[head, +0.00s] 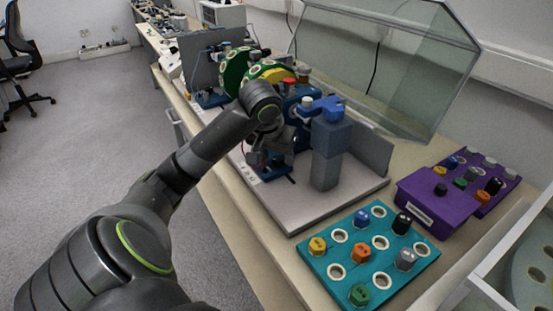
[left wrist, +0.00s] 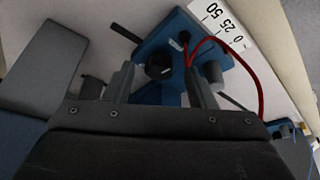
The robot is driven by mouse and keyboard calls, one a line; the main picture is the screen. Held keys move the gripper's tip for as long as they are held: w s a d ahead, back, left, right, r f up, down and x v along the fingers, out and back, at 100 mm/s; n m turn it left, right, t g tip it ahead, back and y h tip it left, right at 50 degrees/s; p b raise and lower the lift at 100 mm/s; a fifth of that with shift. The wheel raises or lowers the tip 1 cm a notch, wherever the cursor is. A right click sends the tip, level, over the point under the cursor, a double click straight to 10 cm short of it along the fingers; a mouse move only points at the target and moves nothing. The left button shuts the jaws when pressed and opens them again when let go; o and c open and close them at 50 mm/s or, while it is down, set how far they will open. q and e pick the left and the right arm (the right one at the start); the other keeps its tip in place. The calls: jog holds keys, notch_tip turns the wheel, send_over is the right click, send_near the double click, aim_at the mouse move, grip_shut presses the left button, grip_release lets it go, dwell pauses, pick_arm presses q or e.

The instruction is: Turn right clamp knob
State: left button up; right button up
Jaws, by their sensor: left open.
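A black clamp knob (left wrist: 158,66) with a small white mark sits on a blue bracket (left wrist: 176,42) in the left wrist view. I cannot tell for certain that it is the right clamp knob. My left gripper (left wrist: 162,80) is open, with one finger on each side of the knob and a visible gap to both. In the head view my left gripper (head: 268,155) reaches down beside the blue stand (head: 279,172) on the grey base plate (head: 290,208). My own wrist hides the knob there. My right gripper is not in view.
A red cable (left wrist: 258,62) loops close to the right finger. A grey post with a blue top (head: 329,150) stands right of the gripper. Green discs (head: 234,70) are behind it. A teal tray (head: 330,262) and purple box (head: 430,207) lie in front and to the right.

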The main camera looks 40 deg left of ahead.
pick_arm(q)
jog(key=shift+f, duration=0.15)
jog(key=shift+c, duration=0.2)
